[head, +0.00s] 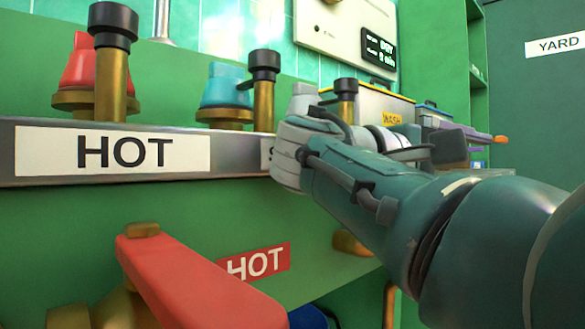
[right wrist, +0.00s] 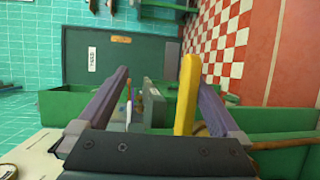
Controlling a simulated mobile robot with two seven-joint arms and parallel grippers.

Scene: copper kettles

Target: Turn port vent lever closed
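I cannot pick out a port vent lever for certain in either view. A red lever (head: 195,280) with a HOT tag sits low at the front in the head view. My right arm reaches in from the right across the green unit. My right gripper (right wrist: 157,68) shows two purple fingers spread wide apart. A yellow bar (right wrist: 188,95) shows between them, close to the right finger; I cannot tell what it belongs to or whether they touch. In the head view the right gripper (head: 480,138) is partly hidden behind my wrist. My left gripper is not in view.
A metal rail with a HOT label (head: 125,152) runs along the unit. Red (head: 84,62) and teal (head: 224,86) taps stand behind it beside brass posts. A bin labelled WASH (head: 390,118) stands behind my arm. A dark door (right wrist: 120,55) and checked floor (right wrist: 228,45) show beyond my fingers.

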